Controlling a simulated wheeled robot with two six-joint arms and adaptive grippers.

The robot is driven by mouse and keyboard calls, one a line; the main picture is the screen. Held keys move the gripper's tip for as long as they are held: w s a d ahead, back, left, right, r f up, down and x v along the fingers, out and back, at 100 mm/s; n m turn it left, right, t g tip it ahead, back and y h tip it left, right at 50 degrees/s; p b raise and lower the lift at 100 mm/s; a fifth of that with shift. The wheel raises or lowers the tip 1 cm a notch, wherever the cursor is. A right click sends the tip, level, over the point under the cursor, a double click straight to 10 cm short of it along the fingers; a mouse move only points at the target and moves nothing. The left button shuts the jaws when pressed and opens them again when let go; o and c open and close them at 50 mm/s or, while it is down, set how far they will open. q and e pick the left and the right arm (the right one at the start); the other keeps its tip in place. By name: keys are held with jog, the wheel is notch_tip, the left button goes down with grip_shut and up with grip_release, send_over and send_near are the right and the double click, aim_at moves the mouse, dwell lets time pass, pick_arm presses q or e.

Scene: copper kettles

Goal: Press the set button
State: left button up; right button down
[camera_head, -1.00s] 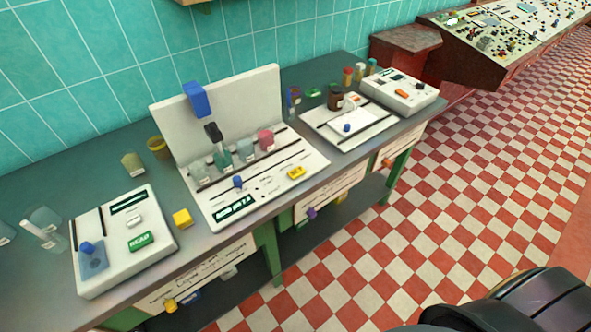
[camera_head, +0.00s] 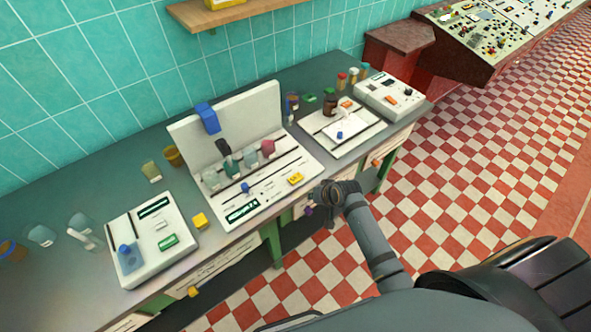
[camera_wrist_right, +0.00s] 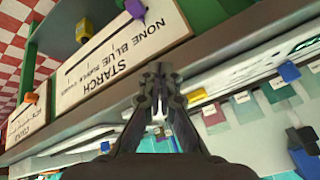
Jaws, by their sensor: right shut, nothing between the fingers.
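A white panel (camera_head: 262,199) with an upright back board stands in the middle of the bench. It carries a yellow button (camera_head: 295,179) at its front right; its lettering is too small to read, so I cannot confirm it is the set button. The yellow button also shows in the wrist view (camera_wrist_right: 197,97). My right gripper (camera_head: 316,193) is at the bench's front edge, just in front of and right of the yellow button, apart from it. In the wrist view its fingers (camera_wrist_right: 155,72) are together and empty. My left gripper is not in view.
A white device with a green button (camera_head: 168,242) stands at left, with a yellow block (camera_head: 200,221) beside it. Glass vessels (camera_head: 238,164) stand on the middle panel. A scale-like plate (camera_head: 340,130) is at right. A drawer labelled STARCH (camera_wrist_right: 120,50) is below the edge.

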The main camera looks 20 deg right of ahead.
jog(key=w+a+r+t+y+p, duration=0.1)
jog(key=w+r, duration=0.3)
jog(key=r, duration=0.3)
jog(key=w+a+r+m+t+y+p, duration=0.1)
jog(key=w+a+r, duration=0.1)
jog(key=r, duration=0.5)
jog(key=shift+w+a, duration=0.2)
jog(key=shift+w, duration=0.65)
jog(key=shift+f, duration=0.1)
jog(key=b, duration=0.8)
send_over(297, 179)
notch_tip(297, 179, down, 8)
jog(key=shift+s+r, duration=0.1)
jog(key=shift+f, duration=0.45)
jog(key=shift+f, duration=0.4)
